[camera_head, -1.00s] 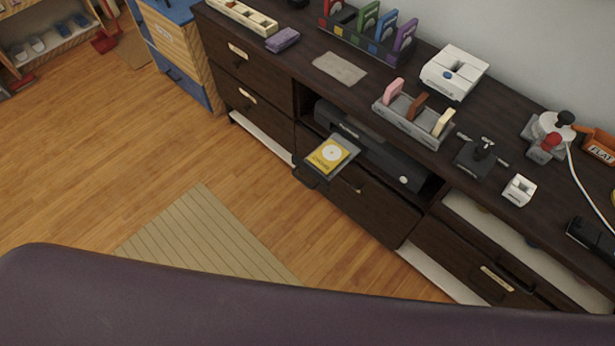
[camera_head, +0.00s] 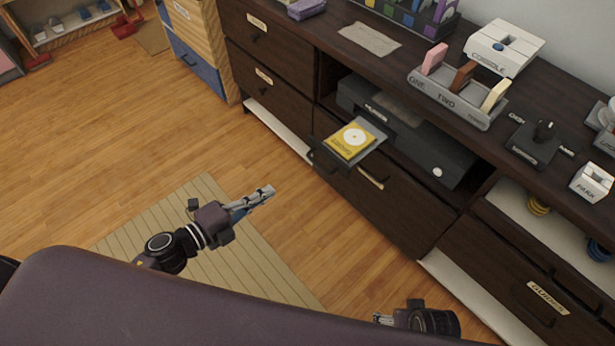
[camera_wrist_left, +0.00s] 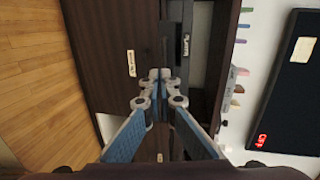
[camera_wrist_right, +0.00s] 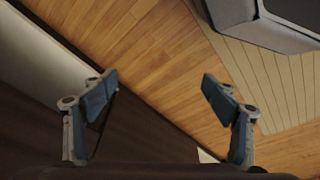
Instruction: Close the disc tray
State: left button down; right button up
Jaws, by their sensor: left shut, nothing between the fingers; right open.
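The disc player (camera_head: 400,127) is a dark box in an open shelf of the dark cabinet. Its disc tray (camera_head: 372,139) sticks out of the front, with a yellow square and a white disc (camera_head: 354,138) on it. The player, marked PLAYER, also shows in the left wrist view (camera_wrist_left: 186,50). My left gripper (camera_head: 268,192) is shut and empty, in front of the cabinet, left of and apart from the tray. My right gripper (camera_wrist_right: 160,90) is open and empty near the cabinet front; in the head view its fingers are mostly hidden.
The cabinet top holds a grey slotted rack (camera_head: 455,100), a white console (camera_head: 503,47), a joystick (camera_head: 537,140) and a cloth (camera_head: 369,39). A drawer (camera_head: 375,190) lies below the player. A striped mat (camera_head: 265,255) lies on the open wooden floor.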

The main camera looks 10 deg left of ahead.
pick_arm(q)
jog(key=r+x, duration=0.1)
jog(key=x, duration=1.3)
jog(key=shift+d+m+b, duration=0.3)
jog(key=shift+d+b, duration=0.1)
jog(key=shift+d, duration=0.05)
pick_arm(e)
jog(key=r, duration=0.2)
jog(key=w+r, duration=0.1)
jog(key=shift+r, duration=0.4)
pick_arm(q)
jog(key=shift+s+f, duration=0.1)
pick_arm(e)
jog(key=shift+s+f, duration=0.1)
